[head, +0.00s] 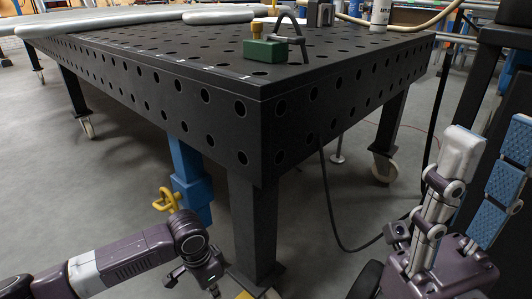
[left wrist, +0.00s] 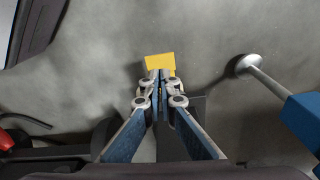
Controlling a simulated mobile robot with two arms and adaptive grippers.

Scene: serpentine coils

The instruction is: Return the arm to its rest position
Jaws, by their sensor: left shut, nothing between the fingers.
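My left arm (head: 125,258) comes in low from the left in the head view, beside the black table and below its top. Its fingers do not show clearly there. In the left wrist view my left gripper (left wrist: 160,74) is shut and empty, with its fingertips together over the grey floor. A yellow patch (left wrist: 160,62) lies just beyond the tips. My right gripper (head: 489,140) stands at the right of the head view with its fingers pointing up and spread apart. Nothing shows between them.
The black perforated table (head: 190,92) fills the middle, with a leg (head: 253,225) near my left wrist. A green block (head: 264,50) and grey coils (head: 110,24) are on top. A blue post (head: 190,180) with a yellow handle (head: 167,200) stands beneath. Floor at left is clear.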

